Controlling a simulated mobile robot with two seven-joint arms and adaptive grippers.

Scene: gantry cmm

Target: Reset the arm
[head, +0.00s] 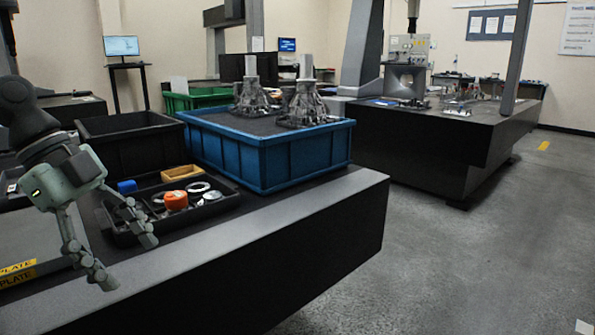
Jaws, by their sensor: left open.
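My left arm comes in from the left edge of the head view. My left gripper (126,262) points down and forward over the front left of the dark table (290,235). Its two fingers are spread apart with nothing between them. One finger is in front of the near left corner of a black parts tray (215,207); whether it touches the tray I cannot tell. My right gripper is not in this view.
Behind stand a black bin (130,148) and a blue bin (270,165) with grey castings (307,103). A granite table (440,140) is farther right. Floor between is clear.

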